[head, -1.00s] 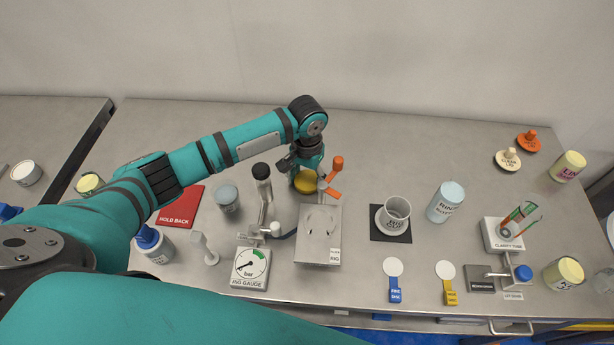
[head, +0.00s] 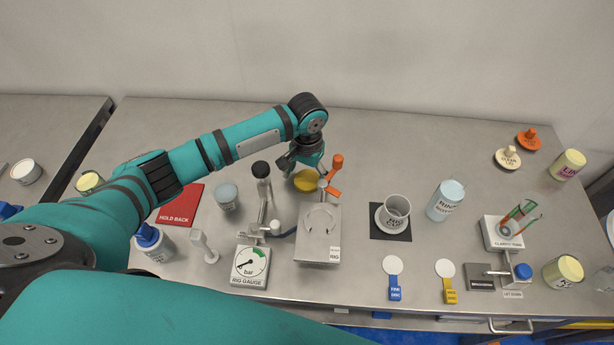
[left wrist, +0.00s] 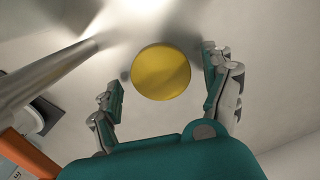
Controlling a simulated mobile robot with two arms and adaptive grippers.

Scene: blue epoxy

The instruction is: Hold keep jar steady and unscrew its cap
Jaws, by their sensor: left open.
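A round yellow disc-like top (head: 306,182) is just behind the rig, partly covered by my left gripper. In the left wrist view this yellow disc (left wrist: 161,72) lies between the spread fingers, apart from both. I see no jar body under it and no readable label, so I cannot tell whether it is the keep jar's cap. My left gripper (head: 298,164) is open and empty above it, pointing down; it also shows in the left wrist view (left wrist: 163,85). My right gripper is not in view.
The steel rig plate (head: 318,250) with an orange-handled valve (head: 336,162) stands close beside the disc. The table behind is clear.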

